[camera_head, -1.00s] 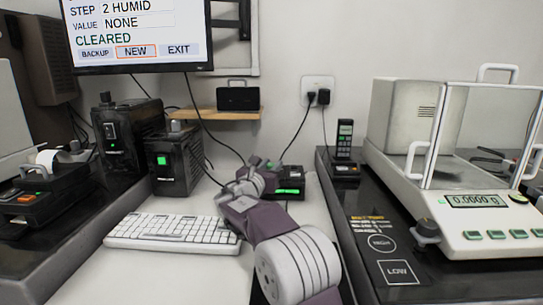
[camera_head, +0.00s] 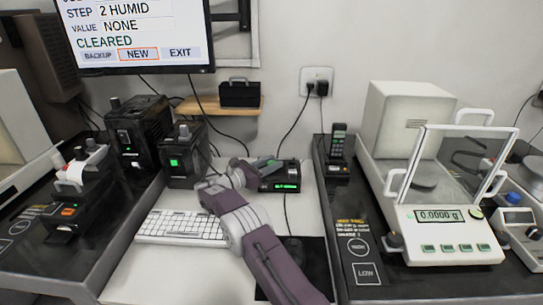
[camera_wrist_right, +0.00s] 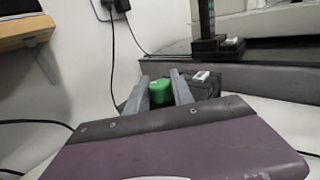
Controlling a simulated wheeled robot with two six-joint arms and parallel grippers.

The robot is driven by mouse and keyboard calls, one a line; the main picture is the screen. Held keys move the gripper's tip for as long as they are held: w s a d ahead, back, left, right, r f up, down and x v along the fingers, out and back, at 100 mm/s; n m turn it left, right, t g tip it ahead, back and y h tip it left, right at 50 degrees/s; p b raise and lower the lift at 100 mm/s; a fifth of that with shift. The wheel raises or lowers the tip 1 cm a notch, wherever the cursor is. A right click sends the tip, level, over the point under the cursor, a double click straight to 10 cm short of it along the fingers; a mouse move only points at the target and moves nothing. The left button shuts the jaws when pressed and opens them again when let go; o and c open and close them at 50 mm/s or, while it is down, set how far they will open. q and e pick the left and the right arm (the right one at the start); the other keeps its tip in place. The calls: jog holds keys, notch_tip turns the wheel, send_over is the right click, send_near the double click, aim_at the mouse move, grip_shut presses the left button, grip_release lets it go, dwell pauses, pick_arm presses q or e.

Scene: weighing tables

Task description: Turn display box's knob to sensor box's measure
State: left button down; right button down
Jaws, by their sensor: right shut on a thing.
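A low black box (camera_head: 280,184) with a lit green display on its front stands at the back of the white middle table. My right gripper (camera_head: 264,164) is at its top. In the right wrist view my right gripper (camera_wrist_right: 162,88) has its two grey fingers on either side of a green knob (camera_wrist_right: 161,92) on top of the dark box (camera_wrist_right: 207,82), shut on it. A small white part sits beside the knob. Two taller black boxes, one (camera_head: 138,128) behind and one (camera_head: 184,160) in front, stand left, each with a knob on top. My left gripper is out of view.
A monitor (camera_head: 135,35) reads "2 HUMID", "NONE" and "CLEARED". A white keyboard (camera_head: 180,227) lies left of my right arm. A balance (camera_head: 450,238) reading 0.0000 g and a dark handset (camera_head: 338,150) stand on the right table. Cables hang behind the box.

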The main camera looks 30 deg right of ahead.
dwell(0.4)
jog(key=c, duration=1.1)
grip_release()
jog(key=shift+a, duration=0.4)
jog(key=a, duration=0.2)
jog(key=s+a+p, duration=0.1)
jog(key=a, duration=0.2)
jog(key=a+p, duration=0.1)
jog(key=a, duration=0.2)
jog(key=shift+s, duration=0.25)
